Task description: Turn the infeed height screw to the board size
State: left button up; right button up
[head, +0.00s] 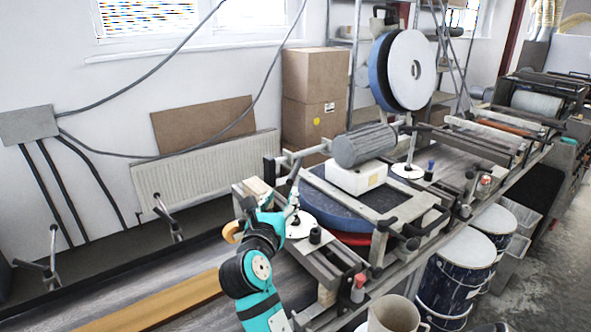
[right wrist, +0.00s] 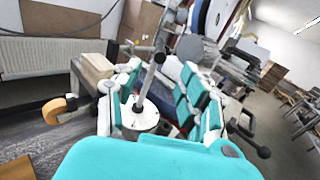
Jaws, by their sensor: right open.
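The infeed height screw shows as an upright metal spindle over a round white disc (head: 300,224) at the near end of the machine. In the right wrist view, its rod (right wrist: 149,82) and white disc (right wrist: 140,119) lie between the fingers of my right gripper (right wrist: 162,80). The fingers are open around the rod; I cannot tell whether they touch it. In the head view my right gripper (head: 279,210) is beside the disc, partly hidden by its own arm. A brown board (head: 165,303) lies on the infeed bed. My left gripper is out of view.
An orange-brown roller (head: 232,231) is close to my right wrist. A grey motor (head: 364,145) and frame bars stand behind. A second white disc with a spindle (head: 408,171) is farther back. Drums (head: 455,277) stand at the front right.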

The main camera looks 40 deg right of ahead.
aim_at(295, 168)
jog(key=p+x, duration=0.2)
jog(key=x, duration=1.1)
jog(key=shift+d, duration=0.2)
jog(key=shift+w+d+f, duration=0.15)
jog(key=shift+w+d, duration=0.15)
jog(key=shift+d, duration=0.15)
grip_shut()
